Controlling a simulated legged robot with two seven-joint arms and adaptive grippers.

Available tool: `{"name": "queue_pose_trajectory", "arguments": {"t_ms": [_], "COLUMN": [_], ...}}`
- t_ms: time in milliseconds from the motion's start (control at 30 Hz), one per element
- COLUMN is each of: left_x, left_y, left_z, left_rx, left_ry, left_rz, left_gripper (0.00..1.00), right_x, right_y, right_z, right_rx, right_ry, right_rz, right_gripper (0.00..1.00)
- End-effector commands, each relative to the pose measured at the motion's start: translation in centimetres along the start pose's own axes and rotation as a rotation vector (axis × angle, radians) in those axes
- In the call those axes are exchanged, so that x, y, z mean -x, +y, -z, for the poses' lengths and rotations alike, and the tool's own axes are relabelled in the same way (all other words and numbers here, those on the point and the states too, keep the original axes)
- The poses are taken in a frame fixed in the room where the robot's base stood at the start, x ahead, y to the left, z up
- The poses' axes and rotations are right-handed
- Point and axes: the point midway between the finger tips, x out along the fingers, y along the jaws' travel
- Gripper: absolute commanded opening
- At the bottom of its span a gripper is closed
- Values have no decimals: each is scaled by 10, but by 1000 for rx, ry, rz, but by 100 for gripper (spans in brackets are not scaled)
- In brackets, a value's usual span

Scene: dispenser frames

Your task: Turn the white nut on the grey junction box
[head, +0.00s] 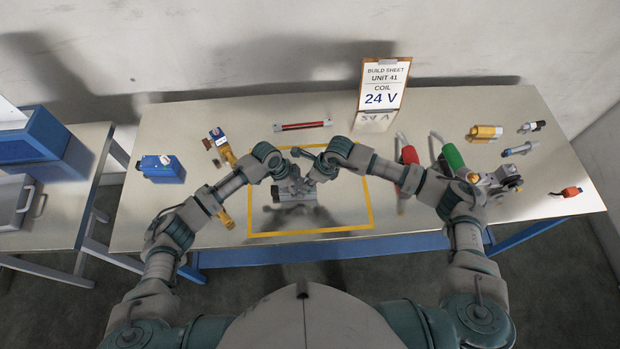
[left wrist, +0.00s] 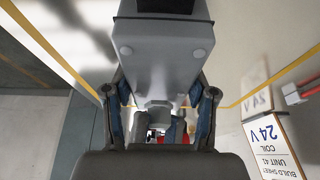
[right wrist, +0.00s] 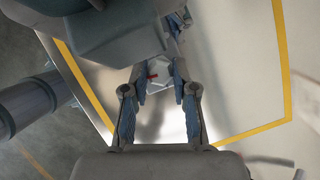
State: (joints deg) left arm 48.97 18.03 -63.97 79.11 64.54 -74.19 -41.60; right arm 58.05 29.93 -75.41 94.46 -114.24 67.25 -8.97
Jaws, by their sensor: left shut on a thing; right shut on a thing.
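The grey junction box (head: 297,194) is inside the yellow outline on the table, partly hidden by my grippers. A large grey body that looks like the box (left wrist: 160,62) fills the middle of the left wrist view, between the finger links. My left gripper (head: 284,180) is shut on the box from the left. My right gripper (head: 316,174) is shut at the box's other side. In the right wrist view its fingers close around a pale piece that looks like the white nut (right wrist: 158,78), with a small red bit beside it. The nut's exact grip is partly hidden.
A build sheet (head: 382,95) reading 24 V stands at the back. A red-and-black bar (head: 303,126), blue box (head: 160,168), brass valve (head: 222,150), red cylinder (head: 409,160), green cylinder (head: 453,157) and brass fitting (head: 485,132) lie around the yellow outline (head: 310,232). Its front right is clear.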

Motion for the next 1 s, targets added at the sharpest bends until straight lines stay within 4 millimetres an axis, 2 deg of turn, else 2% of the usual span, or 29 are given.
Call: {"name": "queue_pose_trajectory", "arguments": {"t_ms": [133, 400, 433, 533, 867, 1000], "left_x": [-1, -1, -1, -1, -1, -1], "left_y": [1, 2, 2, 2, 1, 1], "left_z": [0, 0, 0, 0, -1, -1], "left_rx": [-2, -2, -2, -2, -1, 0], "left_ry": [-2, -2, -2, -2, -2, -2], "left_rz": [-4, -5, -5, -4, -3, -3], "left_gripper": [13, 13, 13, 13, 13, 13], "right_x": [0, 0, 0, 0, 2, 19], "right_y": [-2, -3, -3, -3, -2, -3], "right_z": [1, 1, 1, 1, 0, 0], "right_rx": [68, 76, 76, 75, 76, 76], "right_ry": [1, 1, 1, 1, 0, -2], "right_rz": [-24, -26, -26, -27, -28, -27], "right_gripper": [0, 0, 30, 53, 53, 53]}}
